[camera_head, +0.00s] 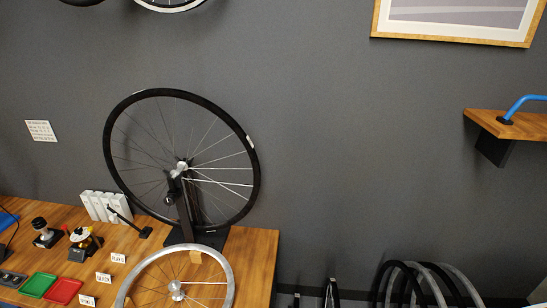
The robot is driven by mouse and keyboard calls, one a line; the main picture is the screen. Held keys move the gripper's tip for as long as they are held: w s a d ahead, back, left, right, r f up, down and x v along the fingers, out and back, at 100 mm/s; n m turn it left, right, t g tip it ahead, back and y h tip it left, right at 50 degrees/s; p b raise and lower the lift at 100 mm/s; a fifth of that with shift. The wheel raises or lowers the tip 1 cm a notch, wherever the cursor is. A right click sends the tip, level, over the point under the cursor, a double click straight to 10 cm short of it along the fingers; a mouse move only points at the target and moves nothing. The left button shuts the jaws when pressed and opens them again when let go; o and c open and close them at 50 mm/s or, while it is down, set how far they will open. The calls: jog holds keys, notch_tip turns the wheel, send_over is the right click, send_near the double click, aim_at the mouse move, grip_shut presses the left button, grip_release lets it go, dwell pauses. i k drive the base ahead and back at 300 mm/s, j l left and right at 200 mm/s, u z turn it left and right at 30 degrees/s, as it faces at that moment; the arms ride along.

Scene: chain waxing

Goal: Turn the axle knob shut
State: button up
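A black-tyred spoked wheel (249,142) stands upright in a dark truing stand (186,222) on the wooden bench. A silver part sits at the wheel's hub (181,167). A small round black knob (168,201) shows on the stand just below the hub. I cannot tell which of these is the axle knob, nor how far it is turned. My gripper is not seen in this view.
Green (38,285) and red (63,291) trays, small tools and white labels crowd the bench (255,250) on the left. Several tyres (430,285) stand at lower right. A shelf (520,127) juts out at right.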

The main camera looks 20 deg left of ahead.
aim_at(169, 200)
jog(key=u, duration=1.2)
